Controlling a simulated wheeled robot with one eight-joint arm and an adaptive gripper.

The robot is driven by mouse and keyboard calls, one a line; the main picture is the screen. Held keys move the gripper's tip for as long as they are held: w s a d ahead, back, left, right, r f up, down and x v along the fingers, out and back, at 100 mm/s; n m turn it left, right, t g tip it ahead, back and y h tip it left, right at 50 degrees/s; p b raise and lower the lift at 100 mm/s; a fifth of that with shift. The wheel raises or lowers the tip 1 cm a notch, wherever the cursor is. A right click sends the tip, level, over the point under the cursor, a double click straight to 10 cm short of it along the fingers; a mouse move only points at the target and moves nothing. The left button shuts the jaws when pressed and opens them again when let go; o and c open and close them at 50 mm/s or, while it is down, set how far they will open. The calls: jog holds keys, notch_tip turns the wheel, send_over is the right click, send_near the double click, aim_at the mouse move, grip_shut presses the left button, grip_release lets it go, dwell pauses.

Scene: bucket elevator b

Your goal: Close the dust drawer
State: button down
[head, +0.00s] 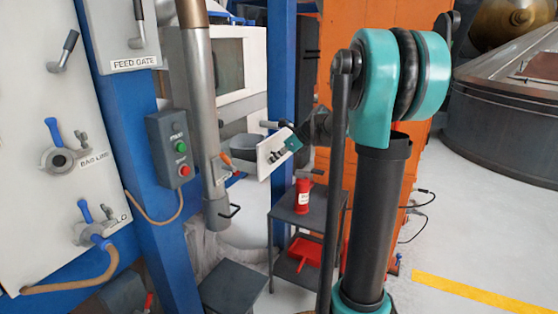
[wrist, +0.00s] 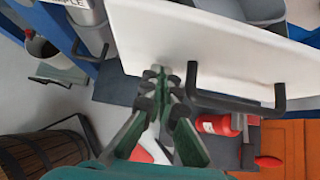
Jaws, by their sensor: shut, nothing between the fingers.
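The dust drawer shows as a white front panel (head: 268,160) in the middle of the head view, with grey box walls (head: 238,150) behind it. In the wrist view the white front (wrist: 215,50) fills the upper middle, with a dark bar handle (wrist: 235,102) on it. Grey drawer walls show beyond its top edge, so it appears pulled out. My gripper (wrist: 157,78) is shut and empty, its tips close to the white front, left of the handle in the wrist view. I cannot tell whether they touch it. In the head view my gripper (head: 284,150) partly covers the panel.
A grey stand (head: 285,218) below holds a red bottle (head: 303,196) and a red scoop (head: 304,252). A blue post (head: 281,60) and orange cabinet (head: 335,25) stand behind.

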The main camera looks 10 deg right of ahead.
jog(key=shift+a, duration=0.1)
jog(key=w+a, duration=0.4)
jog(key=a, duration=0.1)
jog(key=w+a, duration=0.4)
jog(key=a, duration=0.2)
jog(key=w+a, duration=0.4)
jog(key=a, duration=0.2)
jog(key=shift+w+a, duration=0.2)
jog(key=shift+w, duration=0.1)
jog(key=shift+w+a+r, duration=0.1)
jog(key=shift+w+a, duration=0.25)
jog(key=shift+a, duration=0.05)
